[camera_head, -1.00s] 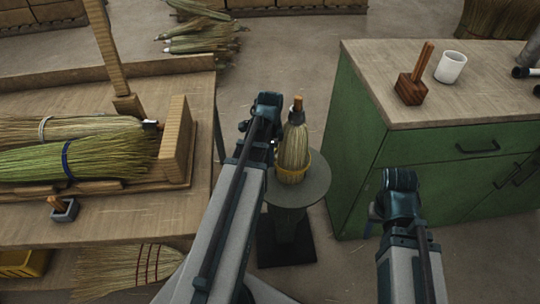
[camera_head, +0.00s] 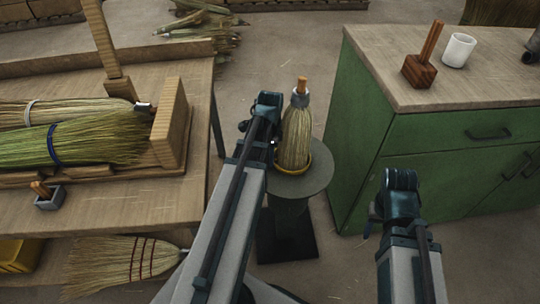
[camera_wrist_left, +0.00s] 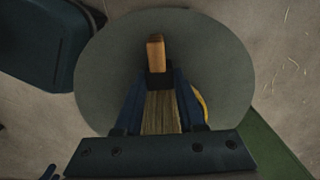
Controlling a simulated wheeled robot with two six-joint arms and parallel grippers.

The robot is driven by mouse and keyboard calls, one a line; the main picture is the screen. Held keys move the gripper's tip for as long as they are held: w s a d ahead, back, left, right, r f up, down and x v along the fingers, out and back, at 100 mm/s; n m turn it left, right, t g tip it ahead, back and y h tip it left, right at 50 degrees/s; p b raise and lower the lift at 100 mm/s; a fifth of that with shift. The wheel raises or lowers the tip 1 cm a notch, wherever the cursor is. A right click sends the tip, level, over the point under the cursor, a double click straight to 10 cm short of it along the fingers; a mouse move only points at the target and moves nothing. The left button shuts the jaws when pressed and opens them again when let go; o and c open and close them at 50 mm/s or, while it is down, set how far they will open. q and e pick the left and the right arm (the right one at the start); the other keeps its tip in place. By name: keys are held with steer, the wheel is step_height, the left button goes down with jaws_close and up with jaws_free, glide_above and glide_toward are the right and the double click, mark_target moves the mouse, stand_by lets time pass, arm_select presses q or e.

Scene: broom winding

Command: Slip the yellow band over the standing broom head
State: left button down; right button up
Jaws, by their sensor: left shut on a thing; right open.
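The broom head (camera_head: 296,137) stands upright on a round grey stand, with straw bristles, a dark collar and a wooden stub on top. The yellow band (camera_head: 307,168) is low at its base and appears to encircle it; the back of the band is hidden. In the left wrist view only an arc of the band (camera_wrist_left: 201,101) shows, to the right of the bristles. My left gripper (camera_wrist_left: 160,101) has its fingers on both sides of the broom head (camera_wrist_left: 159,112), just below the collar, and is shut on it. My right gripper (camera_head: 400,182) is open and apart, near the cabinet.
The round stand (camera_head: 316,184) has bare surface around the broom head. A green cabinet (camera_head: 440,140) stands at right, with a white cup (camera_head: 458,50) and a wooden block tool (camera_head: 420,70) on top. A wooden bench (camera_head: 110,205) with brooms is at left.

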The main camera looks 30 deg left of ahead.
stand_by(0.3)
arm_select(q)
steer(key=shift+c, duration=2.1)
jaws_free()
steer(key=shift+r, duration=0.1)
step_height(320, 180, up, 14)
steer(key=p, duration=1.4)
steer(key=shift+f, duration=0.2)
steer(key=shift+s, duration=0.1)
